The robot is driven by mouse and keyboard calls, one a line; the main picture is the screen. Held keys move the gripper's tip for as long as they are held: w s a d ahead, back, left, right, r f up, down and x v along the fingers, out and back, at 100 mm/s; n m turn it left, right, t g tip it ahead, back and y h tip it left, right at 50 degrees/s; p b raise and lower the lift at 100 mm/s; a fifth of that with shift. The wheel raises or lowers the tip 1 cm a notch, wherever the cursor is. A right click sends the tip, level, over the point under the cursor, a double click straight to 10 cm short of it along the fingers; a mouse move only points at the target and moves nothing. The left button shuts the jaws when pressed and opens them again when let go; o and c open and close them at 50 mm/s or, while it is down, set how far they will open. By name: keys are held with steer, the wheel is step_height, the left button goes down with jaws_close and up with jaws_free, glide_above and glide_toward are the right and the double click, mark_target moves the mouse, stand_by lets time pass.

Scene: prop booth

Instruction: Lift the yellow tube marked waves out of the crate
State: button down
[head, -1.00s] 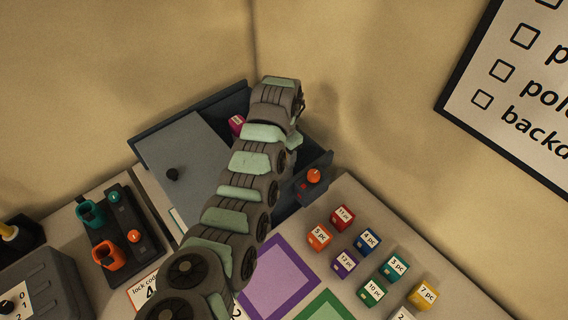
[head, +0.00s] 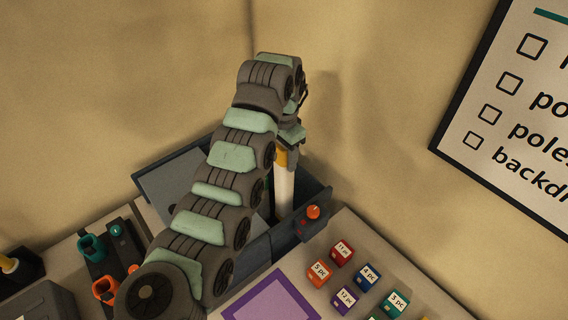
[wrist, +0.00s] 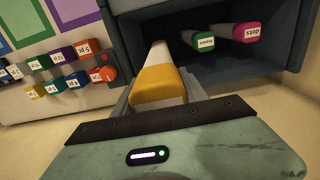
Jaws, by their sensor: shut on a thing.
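The yellow tube, with a white body and a yellow end, shows in the head view (head: 285,190) and the wrist view (wrist: 160,85). Its label is not readable. My gripper (head: 289,150) is shut on the yellow end, with a finger on each side in the wrist view. The tube hangs nearly upright, its yellow end above the rim of the dark crate (head: 257,257). Its lower end is over or just inside the crate's opening; I cannot tell which. A green-ended tube (wrist: 204,41) and a magenta-ended tube marked dots (wrist: 247,32) lie inside the crate.
A panel with an orange knob (head: 313,212) is at the crate's right corner. A grey lid (head: 180,195) is at the left, partly behind my arm. Several small labelled blocks (head: 342,250) stand on the table at the right. Walls rise close behind the crate.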

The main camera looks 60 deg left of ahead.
steer(key=shift+r, duration=0.3)
step_height(320, 180, up, 7)
steer(key=p, duration=0.5)
stand_by(0.4)
step_height(320, 180, up, 6)
steer(key=p, duration=0.4)
steer(key=shift+r, duration=0.5)
steer(key=shift+r+p, duration=0.15)
steer(key=shift+p, duration=0.2)
